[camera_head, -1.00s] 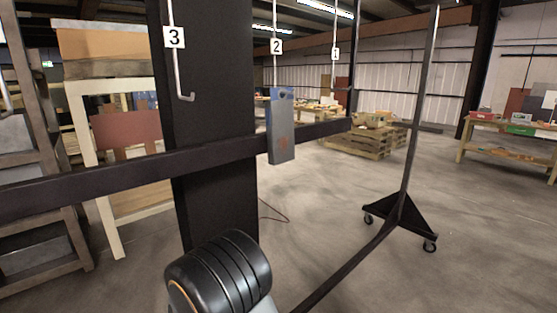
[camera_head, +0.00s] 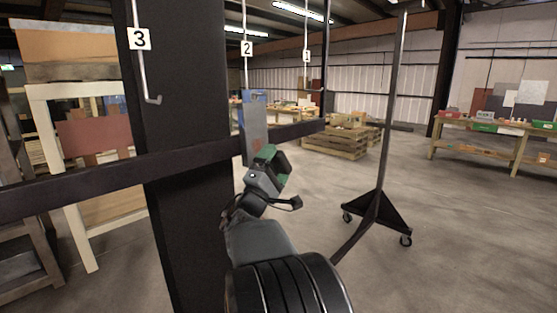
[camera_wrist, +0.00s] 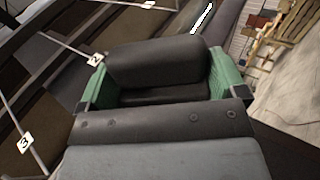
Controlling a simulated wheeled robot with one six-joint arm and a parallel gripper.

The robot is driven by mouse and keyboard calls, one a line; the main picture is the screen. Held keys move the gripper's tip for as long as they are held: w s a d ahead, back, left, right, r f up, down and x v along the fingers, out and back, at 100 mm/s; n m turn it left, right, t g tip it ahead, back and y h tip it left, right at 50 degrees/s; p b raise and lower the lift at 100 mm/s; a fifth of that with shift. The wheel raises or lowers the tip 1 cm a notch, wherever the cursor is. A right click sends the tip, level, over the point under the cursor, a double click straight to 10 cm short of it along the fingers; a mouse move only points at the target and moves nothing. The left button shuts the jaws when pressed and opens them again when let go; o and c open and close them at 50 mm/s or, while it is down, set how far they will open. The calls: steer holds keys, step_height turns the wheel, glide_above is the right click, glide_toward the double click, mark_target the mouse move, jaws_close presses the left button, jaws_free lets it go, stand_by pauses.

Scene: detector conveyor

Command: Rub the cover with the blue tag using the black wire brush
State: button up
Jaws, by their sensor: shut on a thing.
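A grey cover (camera_head: 256,122) with a blue tag (camera_head: 254,96) at its top hangs from the hook labelled 2. A reddish-brown patch (camera_head: 257,145) shows low on it. My gripper (camera_head: 268,160), with green fingers, overlaps the cover's lower right part in the head view; I cannot tell whether anything touches it. In the wrist view my gripper (camera_wrist: 158,85) is shut on a black block, the black wire brush (camera_wrist: 158,60), held between the green fingers. Its bristles are not visible.
A dark horizontal bar (camera_head: 190,160) crosses behind the cover, beside a thick black post (camera_head: 185,200). Empty hooks labelled 3 (camera_head: 139,39) and 1 (camera_head: 306,55) hang on either side. A wheeled stand foot (camera_head: 378,212) is on the floor at right. Open floor (camera_head: 470,240) lies beyond.

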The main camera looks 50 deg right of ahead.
steer(key=shift+s+r+m+g+h, duration=0.5)
steer(key=shift+r+g+h, duration=0.15)
steer(key=shift+g, duration=0.15)
steer(key=shift+r+g+h, duration=0.15)
steer(key=shift+g+h, duration=0.1)
steer(key=shift+g, duration=0.25)
steer(key=shift+w+r+h, duration=0.1)
steer(key=shift+w+h, duration=0.15)
steer(key=shift+h, duration=0.05)
steer(key=shift+w+d+p, duration=0.1)
steer(key=shift+w+p, duration=1.15)
steer(key=shift+w, duration=0.95)
steer(key=shift+w+f, duration=0.2)
steer(key=shift+w, duration=0.3)
steer(key=shift+w+d+f, duration=0.1)
steer(key=shift+w, duration=0.85)
steer(key=shift+d, duration=0.1)
